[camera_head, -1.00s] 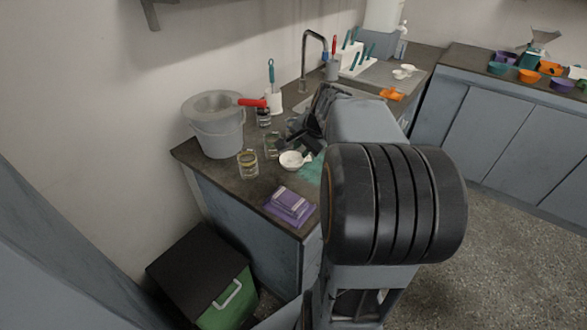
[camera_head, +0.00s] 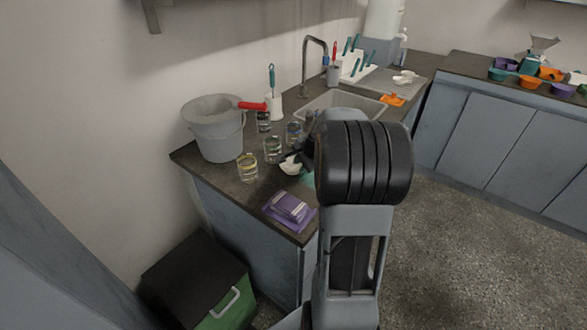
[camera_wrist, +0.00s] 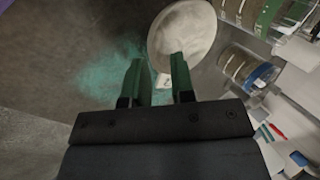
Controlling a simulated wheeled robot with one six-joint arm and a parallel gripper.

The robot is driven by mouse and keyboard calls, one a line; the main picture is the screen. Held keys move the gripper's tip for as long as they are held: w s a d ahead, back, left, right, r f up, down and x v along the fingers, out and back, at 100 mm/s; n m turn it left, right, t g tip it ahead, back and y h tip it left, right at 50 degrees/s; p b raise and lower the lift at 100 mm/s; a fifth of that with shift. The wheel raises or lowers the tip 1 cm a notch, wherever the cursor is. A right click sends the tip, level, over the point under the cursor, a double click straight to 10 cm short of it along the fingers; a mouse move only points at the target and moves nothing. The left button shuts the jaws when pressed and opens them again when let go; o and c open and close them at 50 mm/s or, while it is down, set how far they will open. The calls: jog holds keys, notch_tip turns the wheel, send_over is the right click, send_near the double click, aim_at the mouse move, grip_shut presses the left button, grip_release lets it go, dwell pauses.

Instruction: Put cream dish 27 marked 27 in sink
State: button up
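The cream dish (camera_head: 291,166) stands on the dark counter in the head view, partly hidden by my gripper and arm. In the wrist view the dish (camera_wrist: 184,32) is a pale round bowl at the top centre, with a small whitish piece at its lower edge. My gripper (camera_wrist: 157,60) is open, its two green-tipped fingers apart. The right fingertip overlaps the dish's near rim in the picture; I cannot tell whether it touches. No 27 mark is readable. The sink (camera_head: 345,101) is behind my arm, its basin partly visible.
Several glass jars (camera_head: 247,167) stand left of and behind the dish, and also close to it in the wrist view (camera_wrist: 238,65). Teal powder (camera_wrist: 112,70) lies on the counter. A grey bucket (camera_head: 214,132), a purple stack (camera_head: 289,207) and a tap (camera_head: 305,65) are nearby.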

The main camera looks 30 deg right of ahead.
aim_at(296, 166)
jog(key=shift+x, duration=1.35)
grip_shut()
